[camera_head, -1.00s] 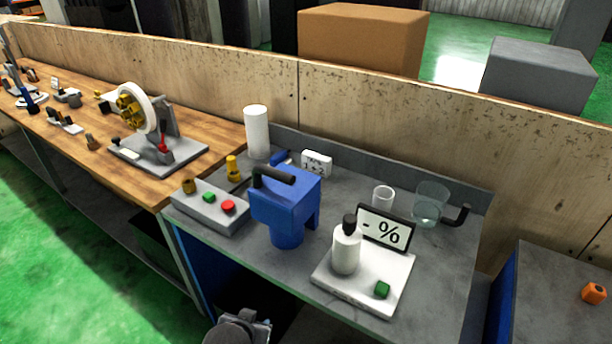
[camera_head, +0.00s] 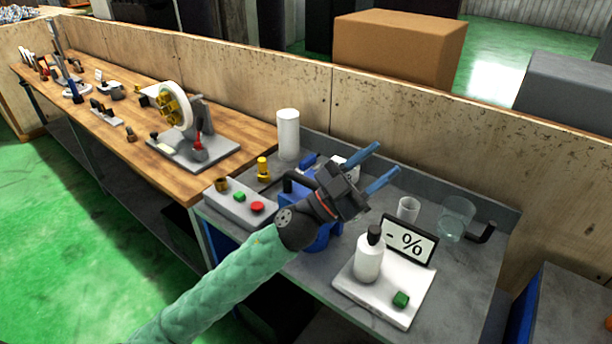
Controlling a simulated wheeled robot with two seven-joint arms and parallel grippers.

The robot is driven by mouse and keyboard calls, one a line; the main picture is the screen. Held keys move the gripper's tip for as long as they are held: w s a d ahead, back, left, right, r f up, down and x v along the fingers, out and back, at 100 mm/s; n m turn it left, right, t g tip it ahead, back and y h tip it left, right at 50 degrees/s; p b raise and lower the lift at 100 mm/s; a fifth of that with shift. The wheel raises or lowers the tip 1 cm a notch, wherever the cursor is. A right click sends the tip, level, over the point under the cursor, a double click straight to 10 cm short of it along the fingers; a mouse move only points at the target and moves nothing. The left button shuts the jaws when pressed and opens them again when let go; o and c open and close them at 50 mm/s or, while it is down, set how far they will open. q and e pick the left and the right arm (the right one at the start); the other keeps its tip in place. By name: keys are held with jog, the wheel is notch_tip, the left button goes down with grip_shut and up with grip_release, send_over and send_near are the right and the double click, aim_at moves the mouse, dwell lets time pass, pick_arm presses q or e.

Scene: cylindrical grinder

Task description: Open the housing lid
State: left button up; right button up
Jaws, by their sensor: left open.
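The blue housing (camera_head: 321,240) stands on the grey bench, largely hidden behind my left gripper and wrist. A bit of its black handle (camera_head: 290,183) shows to the left of my wrist. My left gripper (camera_head: 387,160) is open and empty, its two blue fingers pointing up and to the right, in front of and over the housing in the picture. Whether it touches the housing cannot be told. The lid's edge is hidden. My right gripper is not in view.
A control box (camera_head: 238,205) with green and red buttons sits left of the housing. A white cylinder (camera_head: 288,135) stands at the back.

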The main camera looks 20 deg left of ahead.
pick_arm(q)
jog(key=s+d+r+m+g+h, duration=0.1)
jog(key=s+d+m+g+h, duration=0.2)
jog(key=m+g, duration=0.45)
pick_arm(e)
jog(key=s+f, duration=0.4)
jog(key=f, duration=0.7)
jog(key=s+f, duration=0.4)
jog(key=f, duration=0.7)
pick_arm(q)
jog(key=n+g+y, duration=0.2)
jog(key=g+y, duration=0.3)
jog(key=y, duration=1.7)
send_near(306, 178)
jog(key=f, duration=0.1)
jog(key=shift+m, duration=0.25)
jog(key=shift+p+x, duration=1.8)
jog(key=shift+x, duration=2.35)
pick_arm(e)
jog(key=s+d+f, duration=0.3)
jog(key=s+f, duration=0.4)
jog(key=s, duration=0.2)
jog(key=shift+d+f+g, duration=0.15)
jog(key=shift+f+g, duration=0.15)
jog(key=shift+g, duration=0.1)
pick_arm(q)
jog(key=shift+d, duration=0.15)
grip_shut()
